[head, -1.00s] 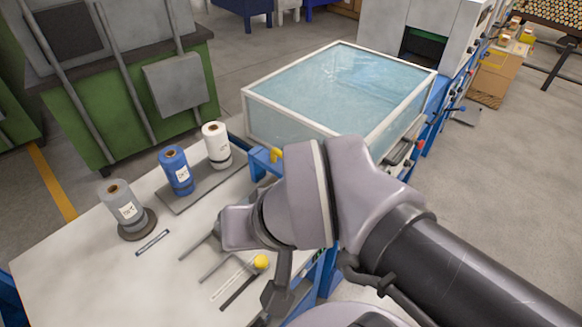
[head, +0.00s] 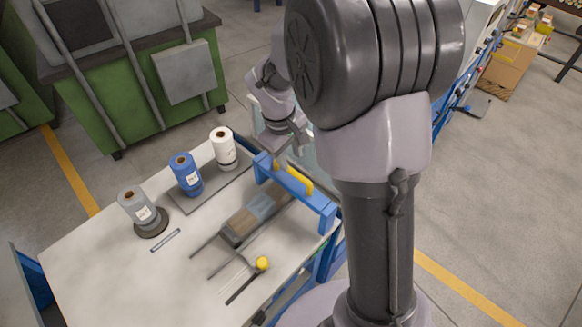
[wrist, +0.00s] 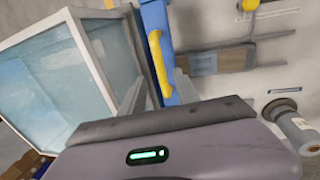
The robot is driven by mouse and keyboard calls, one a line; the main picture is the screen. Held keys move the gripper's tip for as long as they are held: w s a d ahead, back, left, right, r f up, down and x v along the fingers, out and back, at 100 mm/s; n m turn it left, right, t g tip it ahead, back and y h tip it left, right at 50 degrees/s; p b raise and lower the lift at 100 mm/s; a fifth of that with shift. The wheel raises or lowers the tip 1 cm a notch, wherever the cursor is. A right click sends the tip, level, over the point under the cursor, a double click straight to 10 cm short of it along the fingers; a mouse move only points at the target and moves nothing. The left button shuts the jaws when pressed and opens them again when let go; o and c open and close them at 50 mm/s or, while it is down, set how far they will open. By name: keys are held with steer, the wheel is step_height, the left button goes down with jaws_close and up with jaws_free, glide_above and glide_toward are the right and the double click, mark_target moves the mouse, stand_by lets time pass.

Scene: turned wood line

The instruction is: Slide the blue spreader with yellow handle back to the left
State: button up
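The blue spreader (head: 326,213) spans the right part of the white table as a low frame. Its yellow handle (head: 298,181) lies along the top bar. In the wrist view the blue bar (wrist: 154,22) and the curved yellow handle (wrist: 160,62) run down toward my fingers. My gripper (head: 300,148) is above the far side of the spreader, beside the handle. In the wrist view its grey fingers stand apart (wrist: 160,92), one on each side of the bar's near end. Whether they touch it is unclear. They hold nothing visible.
The white table (head: 95,265) carries grey, blue (head: 186,175) and white rolls. A brown-and-blue strip (head: 255,215), thin rods and a yellow-knobbed tool (head: 261,264) lie left of the spreader. A glass-walled tank (wrist: 50,75) stands on its other side, mostly hidden by my arm in the head view.

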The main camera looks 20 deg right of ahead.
mark_target(294, 172)
steer(key=f, duration=0.3)
steer(key=d+f+b, duration=0.1)
steer(key=f, duration=0.2)
steer(key=shift+w+d+f, duration=0.1)
steer(key=shift+w+f, duration=0.05)
steer(key=shift+w, duration=0.05)
steer(key=shift+c, duration=0.5)
jaws_close()
stand_by(0.5)
